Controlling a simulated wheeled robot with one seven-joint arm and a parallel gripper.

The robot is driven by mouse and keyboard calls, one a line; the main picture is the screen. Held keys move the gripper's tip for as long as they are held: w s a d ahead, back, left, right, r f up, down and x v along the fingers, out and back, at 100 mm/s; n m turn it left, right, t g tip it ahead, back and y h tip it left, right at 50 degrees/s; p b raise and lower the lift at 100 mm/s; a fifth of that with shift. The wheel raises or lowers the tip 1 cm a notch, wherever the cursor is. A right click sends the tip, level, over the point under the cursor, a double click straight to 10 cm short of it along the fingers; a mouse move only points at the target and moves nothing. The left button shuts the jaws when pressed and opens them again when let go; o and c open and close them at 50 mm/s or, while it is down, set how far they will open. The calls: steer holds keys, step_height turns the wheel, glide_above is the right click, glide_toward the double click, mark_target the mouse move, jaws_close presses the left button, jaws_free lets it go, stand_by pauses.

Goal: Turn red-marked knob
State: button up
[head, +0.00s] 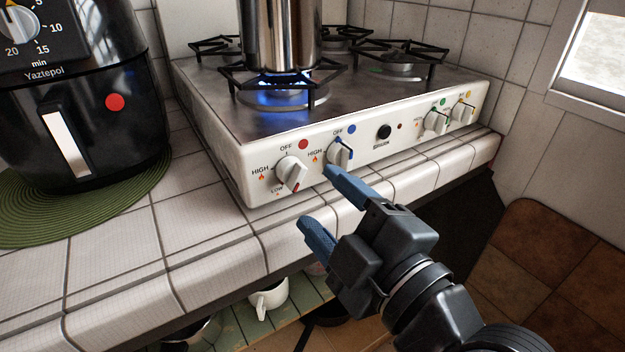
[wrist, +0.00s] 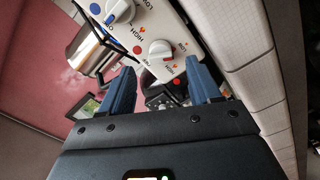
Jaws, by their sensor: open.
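The red-marked knob (head: 292,172) is a white dial at the left end of the white stove's front panel, with a red dot (head: 303,144) above it. Its red pointer end faces down, near the LOW mark. My gripper (head: 318,198) is open and empty, with blue fingers in front of the panel, to the right of and below this knob. In the wrist view the red-marked knob (wrist: 158,50) shows just beyond the gap between the open fingertips (wrist: 160,68). I see no contact with it.
The blue-marked knob (head: 340,153) sits close to the right, near the upper fingertip. A metal pot (head: 282,35) stands over a lit blue flame. A black air fryer (head: 85,110) is on the left. The tiled counter (head: 200,235) is bare in front.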

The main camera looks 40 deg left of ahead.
mark_target(293, 174)
steer(key=x, duration=0.5)
steer(key=c, duration=1)
